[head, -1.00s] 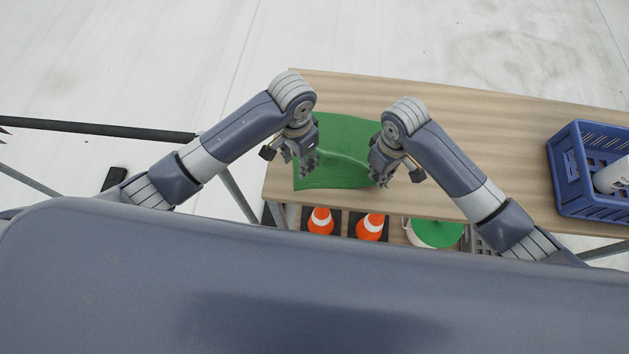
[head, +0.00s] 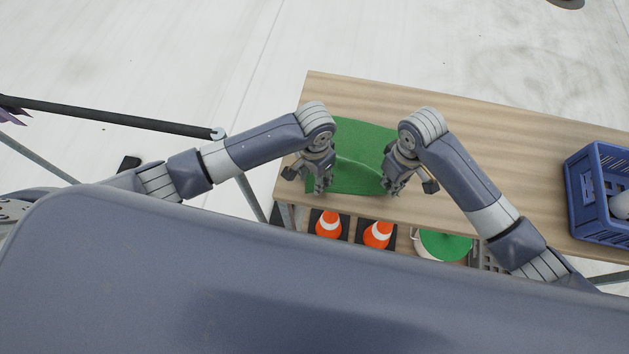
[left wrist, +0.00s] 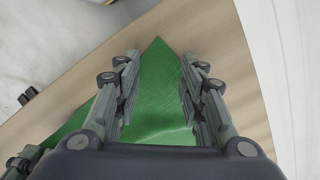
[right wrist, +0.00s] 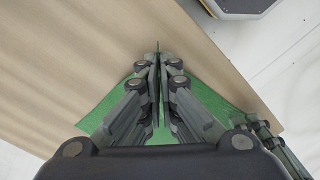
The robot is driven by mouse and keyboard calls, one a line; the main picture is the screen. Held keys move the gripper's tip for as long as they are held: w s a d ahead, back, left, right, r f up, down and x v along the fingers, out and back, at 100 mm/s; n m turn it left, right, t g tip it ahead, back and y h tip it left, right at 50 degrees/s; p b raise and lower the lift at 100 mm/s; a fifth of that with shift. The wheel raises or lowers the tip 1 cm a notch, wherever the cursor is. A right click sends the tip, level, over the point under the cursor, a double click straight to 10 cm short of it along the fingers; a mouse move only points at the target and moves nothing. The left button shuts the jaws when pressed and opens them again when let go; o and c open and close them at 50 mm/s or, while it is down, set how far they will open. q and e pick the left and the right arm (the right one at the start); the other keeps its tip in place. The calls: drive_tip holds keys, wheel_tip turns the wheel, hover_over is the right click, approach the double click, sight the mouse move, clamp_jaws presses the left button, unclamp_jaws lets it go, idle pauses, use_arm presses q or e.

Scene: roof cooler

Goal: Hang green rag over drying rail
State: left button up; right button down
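The green rag (head: 362,140) lies on the wooden table, with a raised fold between my two grippers in the head view. My left gripper (head: 320,187) is at the rag's left side; in the left wrist view its fingers are spread apart, with the rag (left wrist: 158,80) showing between and below them.
The wooden table (head: 480,150) is bare right of the rag, up to a blue crate (head: 590,215) holding a white item. Orange cones (head: 329,224) and a green-topped bucket (head: 442,245) stand below the table's near edge. A gap separates rail and table.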

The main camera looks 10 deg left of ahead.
use_arm(q)
drive_tip(key=shift+f, duration=0.55)
drive_tip(key=shift+c, duration=0.3)
clamp_jaws()
drive_tip(key=shift+r, duration=2.5)
